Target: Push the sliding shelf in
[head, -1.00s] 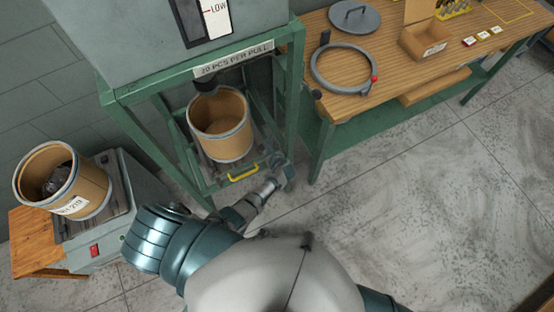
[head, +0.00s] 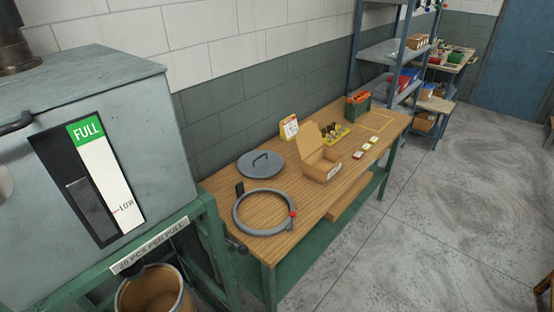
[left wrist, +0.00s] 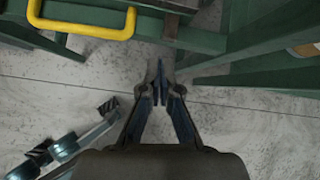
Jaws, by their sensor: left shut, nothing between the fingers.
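In the left wrist view, the yellow handle (left wrist: 85,30) of the sliding shelf shows at the top left, on the shelf's front edge. My left gripper (left wrist: 160,68) is shut and empty, over the grey floor, to the right of the handle and apart from it in the picture. In the head view, only the top of the cardboard drum (head: 155,292) shows, below the "20 PCS PER PULL" sign; the shelf under it is out of frame. My right gripper shows in neither view.
The grey hopper (head: 95,150) stands on a green frame (head: 215,235). Green frame bars (left wrist: 262,45) lie right of my left gripper. A wooden workbench (head: 320,200) holds a lid, a clamp ring and an open box.

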